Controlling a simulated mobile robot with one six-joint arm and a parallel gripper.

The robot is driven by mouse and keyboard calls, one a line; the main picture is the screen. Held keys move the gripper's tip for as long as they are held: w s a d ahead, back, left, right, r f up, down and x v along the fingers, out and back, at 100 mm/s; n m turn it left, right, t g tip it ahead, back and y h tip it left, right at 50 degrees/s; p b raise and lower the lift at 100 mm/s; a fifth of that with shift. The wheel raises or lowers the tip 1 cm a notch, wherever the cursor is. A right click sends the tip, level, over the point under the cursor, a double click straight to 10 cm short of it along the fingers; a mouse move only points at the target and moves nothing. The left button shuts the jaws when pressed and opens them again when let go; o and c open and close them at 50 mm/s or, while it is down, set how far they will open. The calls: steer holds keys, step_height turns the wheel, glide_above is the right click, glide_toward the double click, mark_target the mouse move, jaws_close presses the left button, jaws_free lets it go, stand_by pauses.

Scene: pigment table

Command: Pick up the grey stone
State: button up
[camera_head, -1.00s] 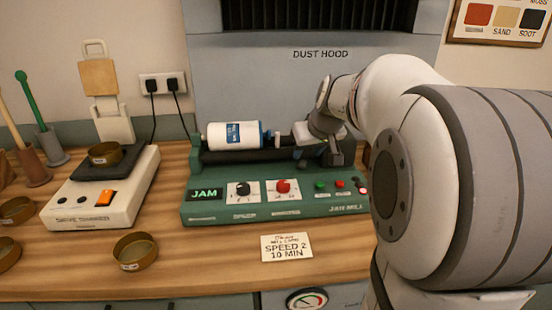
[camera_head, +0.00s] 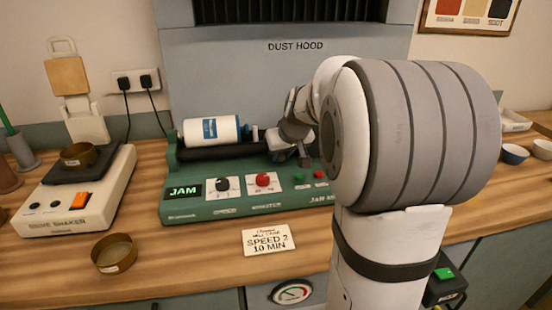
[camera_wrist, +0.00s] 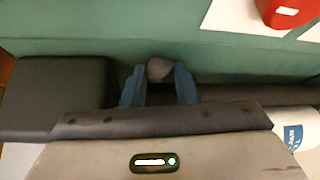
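The grey stone (camera_wrist: 159,69) shows in the wrist view as a small rounded lump against the green jar mill, at or just beyond my fingertips. My gripper (camera_wrist: 160,82) is open, with one blue finger on each side of the stone; I cannot tell whether either finger touches it. In the head view my gripper (camera_head: 287,155) is low at the right part of the mill's roller bed, partly hidden by my wrist. The stone cannot be made out there. The green jar mill (camera_head: 207,206) shows "JAM" on its display.
A white jar (camera_head: 211,131) lies on the mill's rollers, left of my gripper. A sieve shaker (camera_head: 75,205) stands at the left, with a brass sieve (camera_head: 114,254) in front. A card (camera_head: 268,240) lies before the mill. Bowls (camera_head: 514,154) stand at the far right.

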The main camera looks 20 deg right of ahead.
jaws_close()
